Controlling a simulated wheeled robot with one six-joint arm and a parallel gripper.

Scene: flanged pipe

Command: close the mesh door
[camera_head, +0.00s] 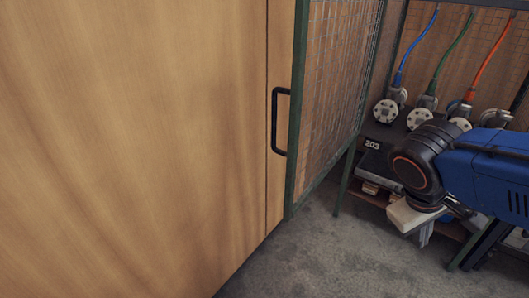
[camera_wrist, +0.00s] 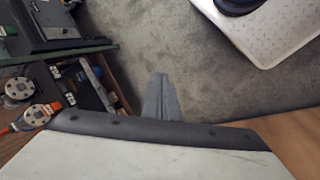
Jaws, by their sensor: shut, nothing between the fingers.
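The mesh door (camera_head: 337,85) has a green frame filled with wire mesh. In the head view it stands open, swung out toward me, left of the bay with the hoses. A black bar handle (camera_head: 276,122) sits at the near green upright, with its ends meeting that upright. My gripper (camera_head: 426,236) is low at the right, in front of the bay and well apart from the door and handle. In the wrist view my gripper's fingers (camera_wrist: 161,98) are together and empty above the floor. I cannot make out the door in the wrist view.
A large wooden panel (camera_head: 130,130) fills the left. Right of the door, a bench (camera_head: 345,185) holds flanged fittings (camera_head: 386,111) with blue, green and orange hoses, and a plate marked 203 (camera_head: 372,146). Bare grey floor (camera_head: 340,250) lies between the door and my gripper.

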